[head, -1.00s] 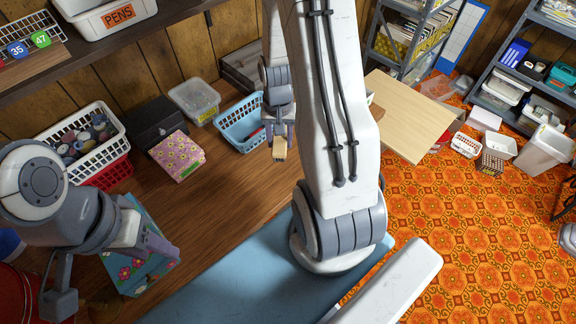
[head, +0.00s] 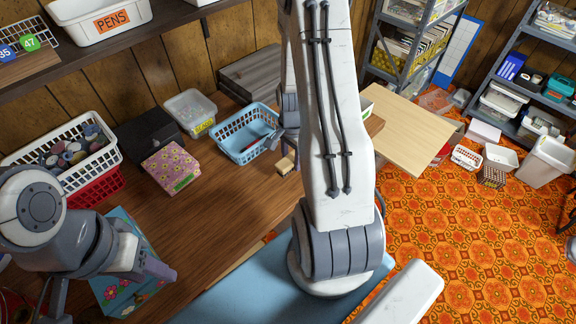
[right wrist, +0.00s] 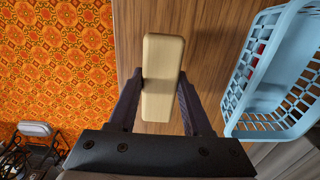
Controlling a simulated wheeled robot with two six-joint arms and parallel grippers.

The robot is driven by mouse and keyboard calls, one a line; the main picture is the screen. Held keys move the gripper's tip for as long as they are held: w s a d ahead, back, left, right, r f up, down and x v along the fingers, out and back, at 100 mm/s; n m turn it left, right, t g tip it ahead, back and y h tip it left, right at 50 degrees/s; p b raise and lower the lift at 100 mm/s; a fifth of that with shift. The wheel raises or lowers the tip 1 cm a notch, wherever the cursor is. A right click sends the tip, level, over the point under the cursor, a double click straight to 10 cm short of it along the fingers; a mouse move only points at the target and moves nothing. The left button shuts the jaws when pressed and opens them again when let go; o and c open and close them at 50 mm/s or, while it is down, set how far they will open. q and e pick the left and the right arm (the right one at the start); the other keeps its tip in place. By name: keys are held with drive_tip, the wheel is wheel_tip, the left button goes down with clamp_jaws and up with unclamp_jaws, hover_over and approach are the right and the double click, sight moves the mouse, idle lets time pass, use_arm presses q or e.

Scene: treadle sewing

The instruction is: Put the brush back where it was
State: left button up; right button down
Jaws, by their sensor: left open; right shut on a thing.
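The brush shows as a pale wooden block (head: 286,164) just right of the blue basket (head: 247,133) in the head view. My right gripper (head: 289,149) is shut on it, partly hidden by my arm. In the right wrist view the brush (right wrist: 162,72) stands between the two dark fingers, with the wood-grain table behind it. I cannot tell whether it touches the table. Its bristles are not visible. My left gripper (head: 158,268) is open and empty, over a blue floral box (head: 120,285) at the lower left.
The blue basket also shows in the right wrist view (right wrist: 240,100), beside the brush. A pink floral box (head: 170,168), a clear bin (head: 190,112) and a white basket of spools (head: 60,150) stand along the back.

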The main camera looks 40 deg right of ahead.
drive_tip(key=shift+w+a+f, duration=0.3)
drive_tip(key=shift+w+f, duration=0.15)
drive_tip(key=shift+w, duration=0.05)
drive_tip(key=shift+f, duration=1.9)
drive_tip(key=shift+f, duration=0.2)
drive_tip(key=shift+c, duration=1.7)
unclamp_jaws()
